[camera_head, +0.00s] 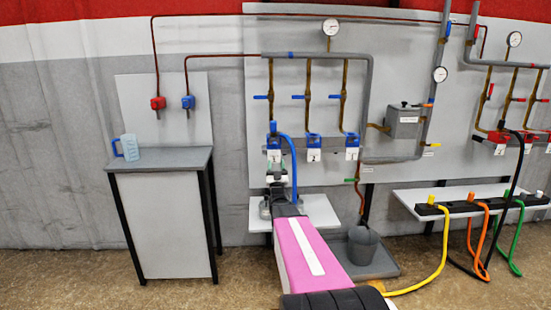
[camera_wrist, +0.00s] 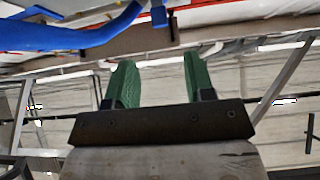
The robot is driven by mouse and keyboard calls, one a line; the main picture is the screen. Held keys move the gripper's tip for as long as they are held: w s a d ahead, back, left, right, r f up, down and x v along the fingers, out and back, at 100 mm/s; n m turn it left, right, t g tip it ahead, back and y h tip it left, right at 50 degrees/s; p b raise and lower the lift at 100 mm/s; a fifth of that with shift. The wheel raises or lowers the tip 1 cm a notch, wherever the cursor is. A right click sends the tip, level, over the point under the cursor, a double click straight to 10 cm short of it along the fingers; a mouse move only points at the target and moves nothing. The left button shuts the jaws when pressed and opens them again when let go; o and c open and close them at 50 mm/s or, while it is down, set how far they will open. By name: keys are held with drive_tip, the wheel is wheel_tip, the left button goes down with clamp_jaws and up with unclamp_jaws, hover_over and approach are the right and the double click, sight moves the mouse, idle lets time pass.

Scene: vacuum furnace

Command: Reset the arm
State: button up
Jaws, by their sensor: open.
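My gripper shows in the wrist view (camera_wrist: 155,85) with its two green fingers apart and nothing between them. In the head view my gripper (camera_head: 277,168) is at the end of my outstretched arm, just in front of the wall panel and below the blue valves. A blue hose (camera_head: 292,160) curves down right beside it. The blue hose (camera_wrist: 90,38) also crosses the upper left of the wrist view, beyond the fingers. I cannot tell whether the hose touches the gripper.
A small white shelf (camera_head: 322,212) lies under my gripper, with a grey bucket (camera_head: 362,246) at lower right. A cabinet (camera_head: 165,225) with a clear blue-handled jug (camera_head: 130,148) stands left. A hose rack (camera_head: 470,207) with coloured hoses is at right. Pipes and gauges cover the panel.

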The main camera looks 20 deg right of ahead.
drive_tip(key=shift+s+a+f, duration=0.1)
drive_tip(key=shift+s+f, duration=0.25)
idle(0.3)
drive_tip(key=s+a+f+n+g+y, duration=0.1)
drive_tip(key=s+a+f+g+y, duration=0.15)
drive_tip(key=a+f+g, duration=0.55)
drive_tip(key=s+a+f+n+g+y, duration=0.15)
drive_tip(key=a+f+g+y, duration=0.35)
drive_tip(key=f, duration=0.5)
drive_tip(key=s+a+f+g, duration=0.2)
drive_tip(key=s+g, duration=0.2)
drive_tip(key=s, duration=0.3)
drive_tip(key=s+a+f+g, duration=0.2)
drive_tip(key=s+a+g, duration=0.1)
drive_tip(key=s, duration=0.4)
drive_tip(key=s+a+f+g, duration=0.3)
drive_tip(key=s+g, duration=0.3)
drive_tip(key=s, duration=0.1)
drive_tip(key=shift+s+n, duration=0.25)
drive_tip(key=shift+n, duration=0.1)
